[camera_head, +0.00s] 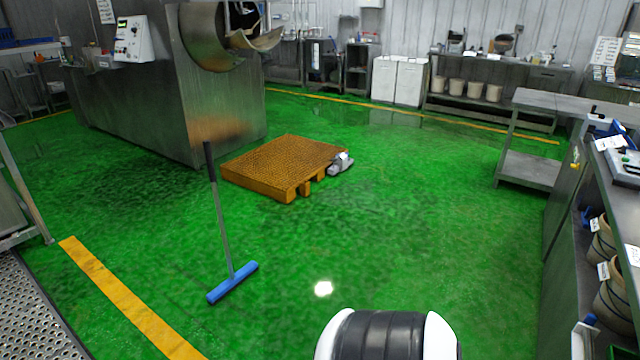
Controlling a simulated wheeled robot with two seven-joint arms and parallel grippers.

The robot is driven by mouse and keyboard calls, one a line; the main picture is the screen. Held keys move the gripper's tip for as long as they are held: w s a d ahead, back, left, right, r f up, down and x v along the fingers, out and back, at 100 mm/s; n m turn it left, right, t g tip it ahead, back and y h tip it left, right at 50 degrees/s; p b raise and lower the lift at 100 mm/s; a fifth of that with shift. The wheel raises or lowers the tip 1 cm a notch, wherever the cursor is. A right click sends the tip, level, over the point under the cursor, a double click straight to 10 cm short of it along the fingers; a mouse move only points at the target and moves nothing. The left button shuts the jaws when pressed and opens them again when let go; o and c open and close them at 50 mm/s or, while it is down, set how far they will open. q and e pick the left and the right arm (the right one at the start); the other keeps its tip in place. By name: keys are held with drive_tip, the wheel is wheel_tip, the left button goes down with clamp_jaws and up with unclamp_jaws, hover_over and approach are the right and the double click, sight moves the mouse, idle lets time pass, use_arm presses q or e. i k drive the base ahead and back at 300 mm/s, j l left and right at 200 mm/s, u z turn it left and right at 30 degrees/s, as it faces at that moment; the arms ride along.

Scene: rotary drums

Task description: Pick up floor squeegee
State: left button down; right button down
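The floor squeegee (223,225) stands upright on the green floor, left of the picture's middle. It has a blue head (233,283) on the floor, a grey pole and a black grip (209,160) at the top. Nothing is seen holding it. Neither of my grippers shows in the head view. A white and black rounded part of my own body (387,335) shows at the bottom, to the right of the squeegee.
An orange pallet (284,165) lies behind the squeegee, with a small grey-white object (341,163) at its right corner. A large steel drum machine (165,90) stands at the back left. Steel counters (590,200) line the right. Green floor around the squeegee is clear.

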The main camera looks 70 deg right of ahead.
sight(230, 284)
drive_tip(key=z, duration=1.65)
drive_tip(key=i+j, duration=0.15)
drive_tip(key=i, duration=0.4)
